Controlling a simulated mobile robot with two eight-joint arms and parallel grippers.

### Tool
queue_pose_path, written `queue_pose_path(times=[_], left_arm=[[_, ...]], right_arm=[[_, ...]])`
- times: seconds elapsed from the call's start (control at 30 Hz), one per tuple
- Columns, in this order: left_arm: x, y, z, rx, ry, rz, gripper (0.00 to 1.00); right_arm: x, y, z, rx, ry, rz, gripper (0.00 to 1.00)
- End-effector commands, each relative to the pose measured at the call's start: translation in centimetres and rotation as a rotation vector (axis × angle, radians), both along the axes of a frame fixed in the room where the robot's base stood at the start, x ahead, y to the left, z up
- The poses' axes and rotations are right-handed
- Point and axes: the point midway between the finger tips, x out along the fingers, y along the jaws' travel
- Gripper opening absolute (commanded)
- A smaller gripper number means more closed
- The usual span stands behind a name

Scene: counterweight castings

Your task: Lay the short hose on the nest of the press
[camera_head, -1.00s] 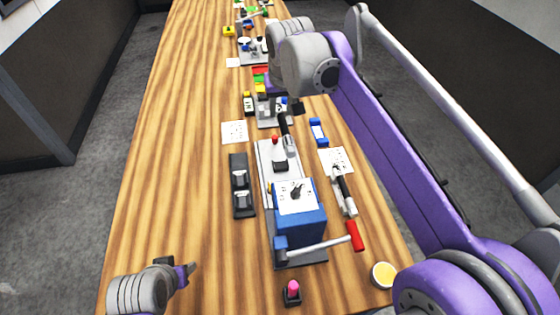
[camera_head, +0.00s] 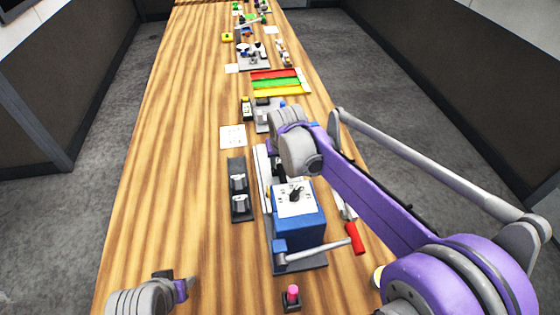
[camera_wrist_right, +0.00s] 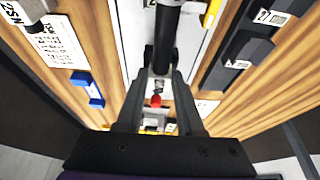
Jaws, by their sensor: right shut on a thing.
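My right gripper (camera_wrist_right: 161,78) is shut on a black tube with a pale metal end fitting, which I take to be the short hose (camera_wrist_right: 165,35). In the wrist view the hose runs up between the fingers over the pale bed of the press. In the head view my right arm hides most of the gripper and hose. The press (camera_head: 299,228) is blue, with a white marked top and a lever with a red handle (camera_head: 355,240). I cannot make out whether the hose touches the nest. My left gripper (camera_head: 186,285) hangs at the lower left, away from these things; its opening is unclear.
A dark double holder (camera_head: 240,188) stands left of the press. A pink-topped button (camera_head: 292,295) is in front. A white card (camera_head: 233,137) and a red, green and yellow striped tray (camera_head: 278,83) lie farther back. The left of the wooden table is clear.

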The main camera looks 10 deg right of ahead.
Motion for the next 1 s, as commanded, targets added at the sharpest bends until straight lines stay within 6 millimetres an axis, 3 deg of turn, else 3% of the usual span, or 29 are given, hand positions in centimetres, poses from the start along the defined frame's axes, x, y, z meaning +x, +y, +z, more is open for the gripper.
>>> queue_pose_path(times=[0.53,0.57,0.7,1.0], left_arm=[[-0.23,0.0,-0.6,0.0,0.004,0.0,0.5],[-0.2,0.0,-0.56,0.0,0.004,0.0,0.5],[-0.18,0.0,-0.49,0.0,0.003,0.0,0.5],[-0.15,0.0,-0.42,0.0,0.003,0.0,0.5]], right_arm=[[-0.04,-0.01,-1.15,0.0,0.001,0.0,0.0],[-0.02,-0.01,-1.12,0.0,0.0,0.0,0.4],[0.0,-0.01,-1.02,0.0,0.0,0.0,0.66],[0.0,-0.01,-0.9,0.0,0.0,0.0,0.67]])
